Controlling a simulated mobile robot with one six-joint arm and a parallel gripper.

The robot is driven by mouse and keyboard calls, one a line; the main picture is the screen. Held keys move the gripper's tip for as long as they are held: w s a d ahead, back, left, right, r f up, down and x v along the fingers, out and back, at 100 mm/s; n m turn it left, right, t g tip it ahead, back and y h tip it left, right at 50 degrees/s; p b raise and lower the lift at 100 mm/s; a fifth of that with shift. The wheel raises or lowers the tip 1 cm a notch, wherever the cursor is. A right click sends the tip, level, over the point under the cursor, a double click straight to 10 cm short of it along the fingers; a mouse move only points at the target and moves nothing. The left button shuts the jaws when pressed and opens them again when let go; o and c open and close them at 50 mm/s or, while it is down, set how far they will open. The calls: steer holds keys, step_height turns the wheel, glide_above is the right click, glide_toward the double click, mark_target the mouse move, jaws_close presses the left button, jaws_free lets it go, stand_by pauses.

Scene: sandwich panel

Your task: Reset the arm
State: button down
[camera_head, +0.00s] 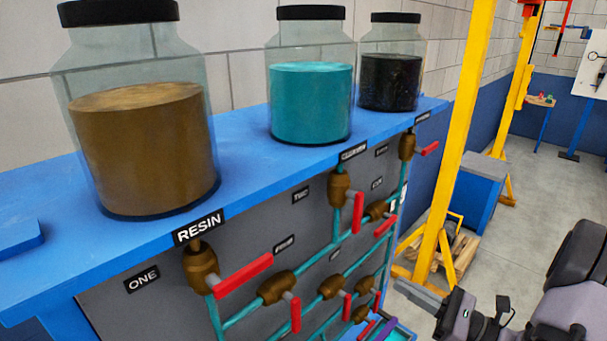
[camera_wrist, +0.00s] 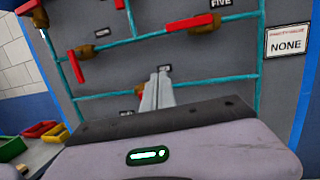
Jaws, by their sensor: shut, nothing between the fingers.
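My gripper (camera_wrist: 158,76) shows in the wrist view with its two grey fingers together and nothing between them. The fingers point toward the grey pipe panel (camera_wrist: 215,65); whether they touch it I cannot tell. In the head view my gripper (camera_head: 402,285) is at the lower right, to the right of the panel's pipes and apart from the red valve handles. My arm is folded in at the right edge of that view.
Jars of brown resin (camera_head: 145,145), teal liquid (camera_head: 311,105) and black material (camera_head: 390,82) stand on the blue shelf (camera_head: 255,165). Red valve handles (camera_head: 243,275) stick out below. A yellow post (camera_head: 455,150) stands to the right. Open floor (camera_head: 545,185) lies beyond.

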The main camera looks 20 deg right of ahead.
steer(key=a+n+g+y+b, duration=0.35)
steer(key=a+n+g, duration=0.7)
steer(key=a, duration=0.75)
steer(key=s+a+f+n+h+b, duration=0.3)
steer(key=s+a+n+h+b, duration=0.4)
steer(key=a+n+h, duration=0.4)
steer(key=s+n+g+h, duration=0.1)
steer(key=n, duration=0.2)
steer(key=shift+s+f, duration=0.35)
